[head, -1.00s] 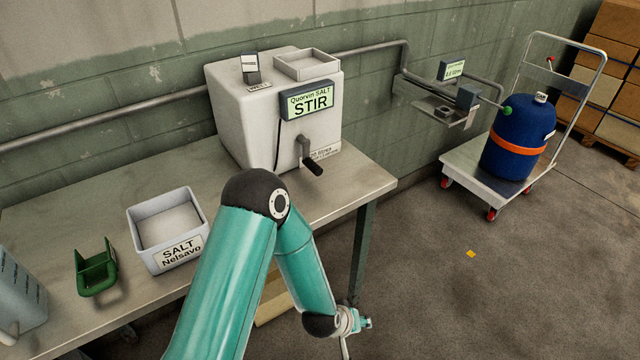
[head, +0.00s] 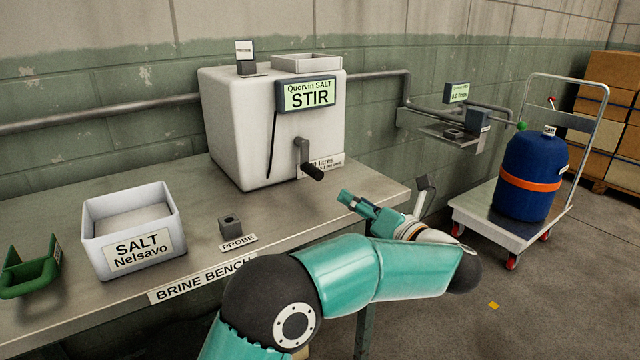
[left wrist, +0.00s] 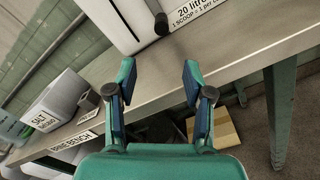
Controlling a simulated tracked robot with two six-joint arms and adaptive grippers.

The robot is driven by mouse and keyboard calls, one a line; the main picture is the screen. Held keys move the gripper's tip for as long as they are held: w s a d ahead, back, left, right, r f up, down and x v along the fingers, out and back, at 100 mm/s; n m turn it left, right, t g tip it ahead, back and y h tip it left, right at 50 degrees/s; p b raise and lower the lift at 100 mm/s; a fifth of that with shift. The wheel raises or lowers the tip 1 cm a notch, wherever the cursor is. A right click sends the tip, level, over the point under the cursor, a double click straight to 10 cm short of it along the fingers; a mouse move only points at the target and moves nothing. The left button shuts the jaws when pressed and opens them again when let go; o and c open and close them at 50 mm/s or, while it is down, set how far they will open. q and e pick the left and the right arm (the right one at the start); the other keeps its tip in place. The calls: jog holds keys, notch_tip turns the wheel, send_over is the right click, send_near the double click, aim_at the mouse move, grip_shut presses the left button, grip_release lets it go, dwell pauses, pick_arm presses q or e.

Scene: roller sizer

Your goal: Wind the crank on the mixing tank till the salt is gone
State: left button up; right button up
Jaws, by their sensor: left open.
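The white mixing tank (head: 235,130) stands on the bench, with a screen (head: 306,94) reading "Quorvin SALT STIR". Its crank (head: 303,155) is on the front face, with a black handle (head: 314,173) at the lower right. In the left wrist view the handle (left wrist: 161,24) shows at the top, ahead of the fingers. My left gripper (head: 345,199) is open and empty near the bench's front edge, right of and below the handle and apart from it. Its two fingers show in the left wrist view (left wrist: 158,82). The inside of the tank is hidden. My right gripper is not in view.
The bench (head: 200,190) carries a salt bin (head: 95,235), a green scoop (head: 35,270) and a small probe block (head: 230,226). A trolley (head: 480,222) with a blue drum (head: 525,160) stands right. Bench top between probe and tank is clear.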

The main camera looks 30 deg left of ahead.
aim_at(318, 177)
pick_arm(q)
jog(key=x, duration=1.5)
jog(key=shift+w+a, duration=0.1)
